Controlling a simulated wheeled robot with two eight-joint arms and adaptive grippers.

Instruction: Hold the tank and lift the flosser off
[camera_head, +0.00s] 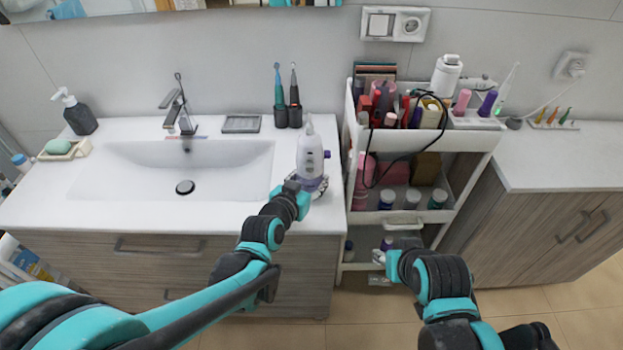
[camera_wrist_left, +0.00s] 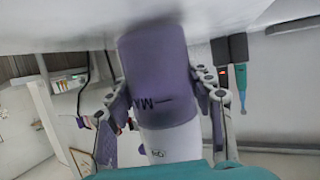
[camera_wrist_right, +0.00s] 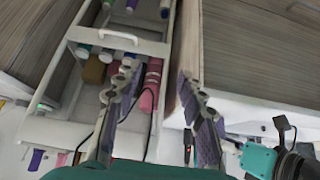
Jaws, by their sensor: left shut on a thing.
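The flosser (camera_head: 311,152), a white and grey upright body with a purple knob on its side, stands near the front right of the sink counter. Its purple translucent tank (camera_head: 312,183) is at the bottom. In the left wrist view, the tank (camera_wrist_left: 152,60) appears upside down with the white flosser body (camera_wrist_left: 172,143) joined to it. My left gripper (camera_head: 306,188) is shut on the tank, one finger on each side. My right gripper (camera_head: 385,258) is open and empty, low in front of the cart; its spread fingers show in the right wrist view (camera_wrist_right: 163,105).
A white cart (camera_head: 460,140) with bottles and a looping black cable stands right of the counter. A wooden cabinet (camera_head: 545,215) is at the far right.

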